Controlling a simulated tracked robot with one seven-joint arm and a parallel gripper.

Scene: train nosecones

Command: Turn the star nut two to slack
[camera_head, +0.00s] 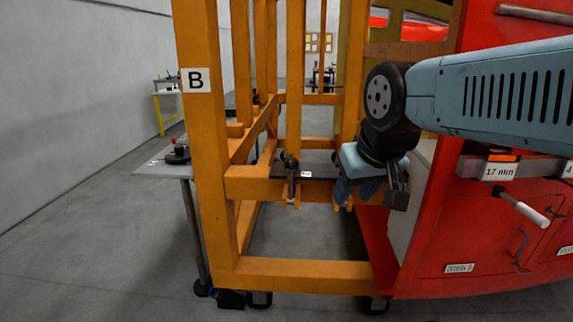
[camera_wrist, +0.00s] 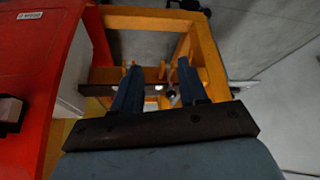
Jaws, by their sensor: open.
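In the head view, a dark nut on an upright bolt (camera_head: 290,163) sits in an orange fork on the frame's cross rail, beside a small white tag (camera_head: 306,174). I cannot read its number. A second orange fork shows partly behind my gripper (camera_head: 357,198), and whatever it holds is hidden. In the wrist view, a dark round knob (camera_wrist: 171,96) shows between the two blue fingers of my gripper (camera_wrist: 158,68), nearer the right finger. The fingers are apart with nothing gripped. I cannot tell whether they touch the knob or which nut it is.
An orange frame marked B (camera_head: 197,80) surrounds the rail. A red cabinet (camera_head: 480,235) with a 17 mm tag and a white-handled tool (camera_head: 525,207) stands close on the right. A grey side table (camera_head: 165,168) is at left. The floor at left is clear.

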